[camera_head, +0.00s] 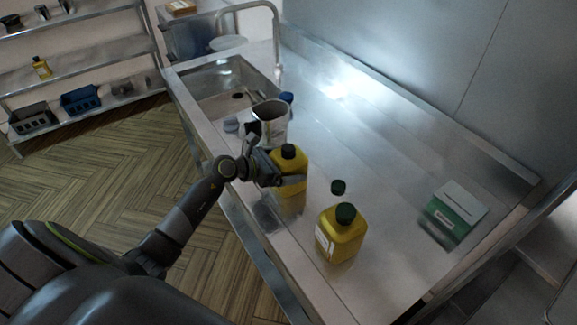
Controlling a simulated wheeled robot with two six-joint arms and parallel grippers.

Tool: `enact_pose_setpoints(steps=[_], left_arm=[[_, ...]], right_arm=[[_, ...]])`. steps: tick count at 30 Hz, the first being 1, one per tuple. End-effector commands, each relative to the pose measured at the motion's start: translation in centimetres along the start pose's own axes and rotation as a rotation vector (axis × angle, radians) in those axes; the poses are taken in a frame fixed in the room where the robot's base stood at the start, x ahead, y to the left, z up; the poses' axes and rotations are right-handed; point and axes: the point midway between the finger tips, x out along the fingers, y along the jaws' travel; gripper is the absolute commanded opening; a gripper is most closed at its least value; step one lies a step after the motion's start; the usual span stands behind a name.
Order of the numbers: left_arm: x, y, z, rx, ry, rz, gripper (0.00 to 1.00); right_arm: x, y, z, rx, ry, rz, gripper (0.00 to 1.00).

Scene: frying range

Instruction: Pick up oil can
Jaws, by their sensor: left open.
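A yellow oil can (292,160) with a dark green cap stands upright on the steel counter near its front edge. My left gripper (276,160) is at this can, with its jaws open. One finger crosses in front of the can's body and hides part of it; I cannot tell whether it touches. A second yellow can (342,238) with a dark green cap and a white label stands upright to the right and nearer. My right gripper is not in view.
A grey pot (270,122) stands just behind the left gripper, beside the sink (228,88). A green and white box (455,214) is at the right. The counter's middle is clear.

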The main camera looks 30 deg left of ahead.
Motion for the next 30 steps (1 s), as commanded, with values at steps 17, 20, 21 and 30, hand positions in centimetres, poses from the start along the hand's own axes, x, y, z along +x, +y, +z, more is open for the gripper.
enact_pose_setpoints(steps=[17,20,21,30], left_arm=[[1.06,-0.03,-0.08,0.0,0.001,0.0,0.76],[1.05,-0.03,-0.08,0.0,0.001,0.0,0.63],[1.05,-0.03,-0.07,0.0,0.001,0.0,0.58],[1.02,-0.01,0.15,0.002,-0.002,0.0,0.49]], right_arm=[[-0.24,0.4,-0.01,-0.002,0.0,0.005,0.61],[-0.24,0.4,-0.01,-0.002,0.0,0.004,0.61],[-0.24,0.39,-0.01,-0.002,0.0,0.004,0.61],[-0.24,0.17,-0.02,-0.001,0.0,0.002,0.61]])
